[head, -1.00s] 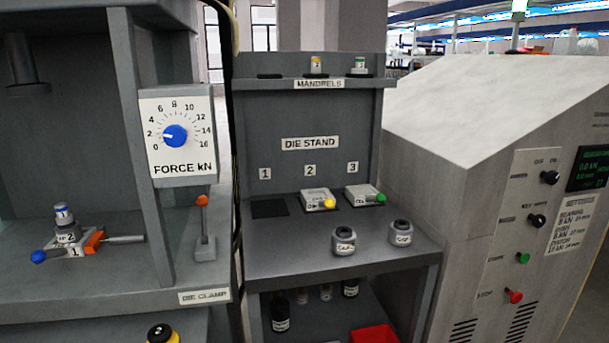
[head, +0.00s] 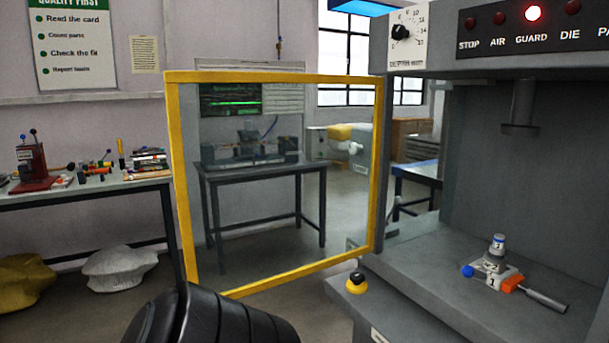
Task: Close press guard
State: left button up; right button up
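The press guard (head: 174,185) is a clear panel in a yellow frame. It stands swung open to the left of the press (head: 415,150), with its right edge at the press's front left side. The press opening is uncovered. Inside, a die stack (head: 492,268) with a blue-topped piece sits on the bed, below and slightly left of the ram (head: 520,100). The lamp over the GUARD label (head: 533,13) is lit; the lamps beside it are dark. Neither of my grippers is in view.
A yellow and black push button (head: 357,282) is on the press's front ledge, near the guard's lower right corner. A workbench (head: 70,196) with tools stands at left, sacks (head: 118,268) below it. Another table (head: 255,170) shows through the panel.

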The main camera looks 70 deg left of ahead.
aim_at(171, 79)
jog(key=k+j, duration=0.3)
jog(key=j, duration=0.2)
jog(key=k+j, duration=0.35)
jog(key=j, duration=0.15)
jog(key=k+j, duration=0.3)
jog(key=j, duration=0.2)
jog(key=k+j, duration=0.1)
jog(key=j, duration=0.35)
jog(key=k+j, duration=0.15)
jog(key=j, duration=0.25)
jog(key=i+j, duration=0.1)
jog(key=j, duration=0.3)
jog(key=i+j, duration=0.1)
jog(key=j, duration=0.25)
jog(key=i+j, duration=0.1)
jog(key=j, duration=0.3)
jog(key=i+j+z, duration=0.1)
jog(key=j, duration=0.3)
jog(key=z, duration=0.5)
jog(key=j+z, duration=0.35)
jog(key=z, duration=0.15)
jog(key=j+z, duration=0.45)
jog(key=k+j+z, duration=0.5)
jog(key=j, duration=0.2)
jog(key=i, duration=0.1)
